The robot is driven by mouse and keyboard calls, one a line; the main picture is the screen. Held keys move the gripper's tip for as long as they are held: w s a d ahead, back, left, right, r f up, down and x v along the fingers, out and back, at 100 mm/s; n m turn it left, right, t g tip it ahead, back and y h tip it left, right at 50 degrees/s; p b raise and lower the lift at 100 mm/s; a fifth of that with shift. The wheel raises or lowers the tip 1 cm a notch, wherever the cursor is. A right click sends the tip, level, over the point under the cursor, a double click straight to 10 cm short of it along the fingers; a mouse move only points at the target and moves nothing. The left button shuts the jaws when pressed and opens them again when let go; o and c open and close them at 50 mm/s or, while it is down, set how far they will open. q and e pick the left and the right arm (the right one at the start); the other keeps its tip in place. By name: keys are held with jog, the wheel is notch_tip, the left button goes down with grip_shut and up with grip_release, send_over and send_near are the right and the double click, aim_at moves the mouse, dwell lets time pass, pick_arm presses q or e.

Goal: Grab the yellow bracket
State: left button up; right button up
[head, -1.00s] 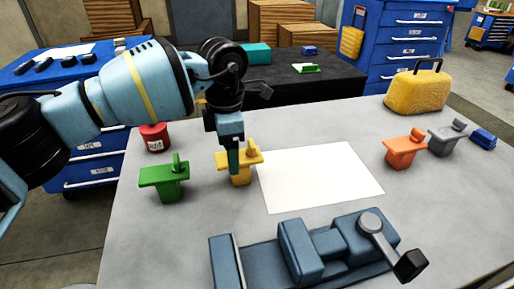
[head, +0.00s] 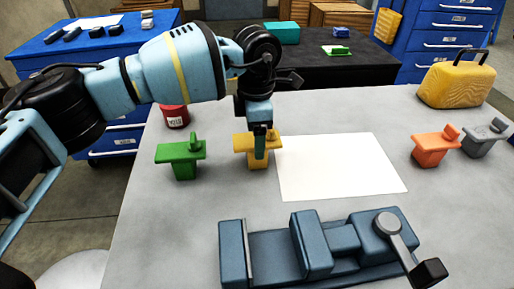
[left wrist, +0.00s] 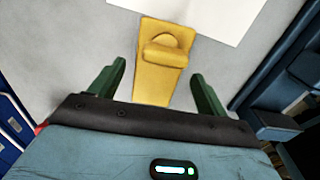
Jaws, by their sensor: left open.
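The yellow bracket (head: 243,143) stands on the grey table, beside the left edge of the white sheet. In the left wrist view the yellow bracket (left wrist: 165,62) lies ahead of and between the two green fingers. My left gripper (head: 260,150) is over the bracket in the head view and hides part of it. In the left wrist view my left gripper (left wrist: 158,85) is open, with a gap on each side of the bracket. I cannot tell the exact height of the fingers above it. My right gripper is not in view.
A green bracket (head: 181,157) stands just left of the yellow one. A white sheet (head: 340,168) lies to the right. A blue vise (head: 320,248) sits in front. An orange bracket (head: 434,148), a grey bracket (head: 480,139) and a yellow case (head: 456,84) are at the right.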

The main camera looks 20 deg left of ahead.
pick_arm(q)
notch_tip(320, 180, down, 5)
jog(key=shift+w+a+r, duration=0.1)
jog(key=shift+w, duration=0.05)
jog(key=c, duration=1.3)
notch_tip(320, 180, up, 10)
jog(key=shift+r, duration=0.1)
